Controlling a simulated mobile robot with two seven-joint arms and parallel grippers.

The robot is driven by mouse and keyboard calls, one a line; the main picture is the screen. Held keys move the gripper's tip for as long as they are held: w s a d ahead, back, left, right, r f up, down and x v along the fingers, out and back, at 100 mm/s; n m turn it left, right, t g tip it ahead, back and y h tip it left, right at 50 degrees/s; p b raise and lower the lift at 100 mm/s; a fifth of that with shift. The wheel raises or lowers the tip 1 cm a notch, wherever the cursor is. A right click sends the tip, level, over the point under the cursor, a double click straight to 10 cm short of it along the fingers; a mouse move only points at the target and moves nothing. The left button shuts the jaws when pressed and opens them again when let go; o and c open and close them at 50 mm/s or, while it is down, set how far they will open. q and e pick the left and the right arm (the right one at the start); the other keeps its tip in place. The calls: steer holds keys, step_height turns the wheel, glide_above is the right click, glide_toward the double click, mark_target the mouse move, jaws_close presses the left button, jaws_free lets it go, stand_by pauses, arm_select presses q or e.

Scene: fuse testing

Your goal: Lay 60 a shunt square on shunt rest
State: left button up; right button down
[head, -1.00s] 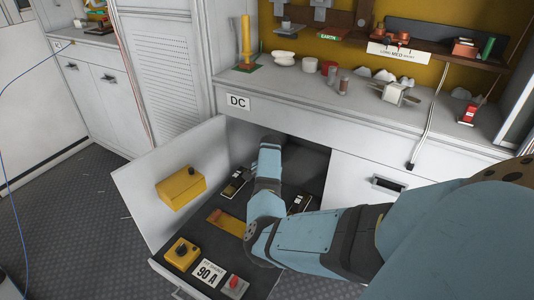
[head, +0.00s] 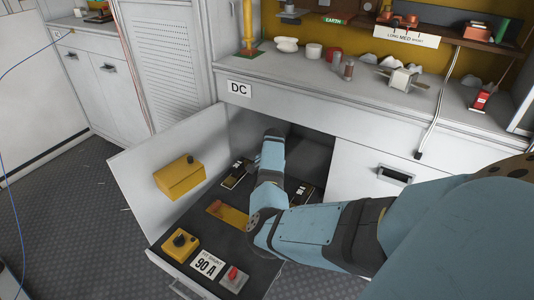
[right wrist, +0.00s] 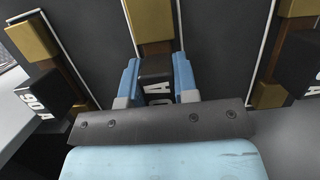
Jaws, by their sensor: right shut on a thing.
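In the right wrist view my right gripper (right wrist: 157,85) is shut on a shunt (right wrist: 155,68) with a black block and a brass end. Its label is partly hidden by the gripper, with only "0 A" readable. White lines run on the dark surface along both sides of its brass end; whether the shunt touches that surface I cannot tell. In the head view my right arm hides the gripper and held shunt. My left gripper is out of view.
A yellow box (head: 180,178) sits on the upright panel.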

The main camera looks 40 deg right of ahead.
steer(key=c, duration=0.9)
jaws_free()
